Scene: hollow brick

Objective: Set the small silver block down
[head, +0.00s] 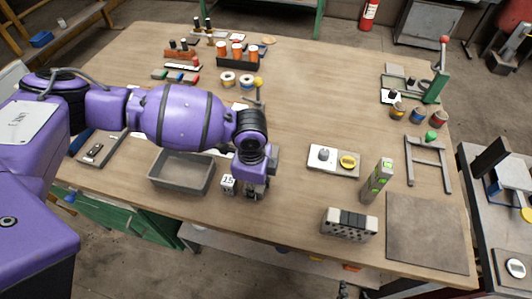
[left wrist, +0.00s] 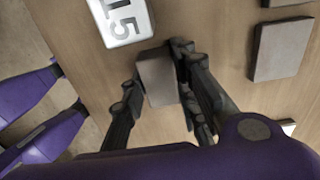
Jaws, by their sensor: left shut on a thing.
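My left gripper (head: 252,194) is low over the front middle of the wooden table (head: 310,215), pointing down. In the left wrist view the left gripper (left wrist: 160,88) is shut on a small silver block (left wrist: 157,72), with one dark finger on each side of it. I cannot tell whether the block touches the table. In the head view the gripper hides most or all of the block. My right gripper is not in view.
A white block marked 15 (head: 228,183) stands just left of the gripper and also shows in the left wrist view (left wrist: 122,20). A grey bin (head: 182,188) is further left. A white board with a yellow dial (head: 333,160) lies to the right. Bare table lies between.

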